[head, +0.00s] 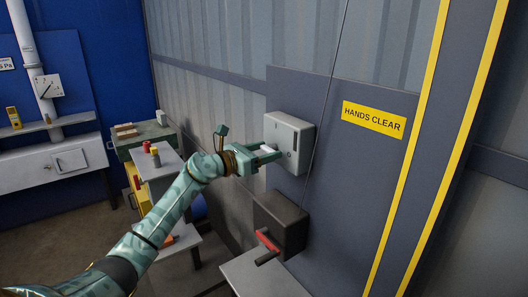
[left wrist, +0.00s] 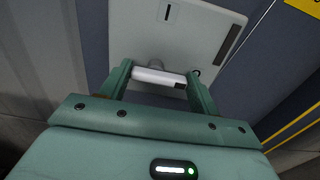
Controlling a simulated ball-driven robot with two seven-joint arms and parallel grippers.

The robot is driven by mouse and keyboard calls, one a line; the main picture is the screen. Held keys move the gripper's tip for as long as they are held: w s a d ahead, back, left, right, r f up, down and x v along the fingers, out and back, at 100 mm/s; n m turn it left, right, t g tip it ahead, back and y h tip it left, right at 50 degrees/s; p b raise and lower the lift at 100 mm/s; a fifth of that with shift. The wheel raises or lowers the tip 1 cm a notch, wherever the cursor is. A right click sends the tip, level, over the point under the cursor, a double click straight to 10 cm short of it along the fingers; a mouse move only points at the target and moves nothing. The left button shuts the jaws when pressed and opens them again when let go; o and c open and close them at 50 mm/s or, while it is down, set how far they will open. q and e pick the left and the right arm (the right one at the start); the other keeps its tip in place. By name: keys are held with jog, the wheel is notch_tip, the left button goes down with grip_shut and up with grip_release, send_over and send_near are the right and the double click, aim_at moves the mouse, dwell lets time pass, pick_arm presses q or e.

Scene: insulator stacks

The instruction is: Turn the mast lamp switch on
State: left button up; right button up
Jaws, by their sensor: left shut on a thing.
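A light grey switch box (head: 290,128) is fixed to the dark panel on the wall. Its face fills the top of the left wrist view (left wrist: 190,38), with a dark slot and a dark strip on it. A white bar-shaped lever (left wrist: 160,77) stands out from the box on a short stem. My left gripper (head: 268,154) is at the front of the box, shut on the white lever, with one finger at each end of the bar. In the head view the gripper partly hides the lever. No label naming the switch can be read. My right gripper is not in view.
A black box with a red-handled lever (head: 267,241) is below the switch box, above a light grey shelf (head: 265,277). A yellow HANDS CLEAR sign (head: 374,118) is to the right. Small benches (head: 155,165) with several small items stand behind my left arm.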

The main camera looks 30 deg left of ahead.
pick_arm(q)
jog(key=n+p, duration=0.3)
jog(key=n, duration=0.1)
jog(key=shift+a+r+p, duration=0.1)
jog(key=shift+r+p, duration=0.25)
jog(key=n+p, duration=0.3)
jog(key=n, duration=0.1)
jog(key=shift+a+n, duration=0.1)
jog(key=shift+n, duration=0.2)
jog(key=n+p, duration=0.3)
jog(key=n, duration=0.2)
jog(key=shift+w+a+p, duration=0.1)
jog(key=shift+a+p, duration=0.05)
jog(key=shift+p, duration=0.2)
jog(key=shift+a+f+n+p, duration=0.1)
jog(key=shift+n+p, duration=0.85)
jog(key=shift+n, duration=1.15)
jog(key=o, duration=1)
jog(key=shift+f, duration=0.1)
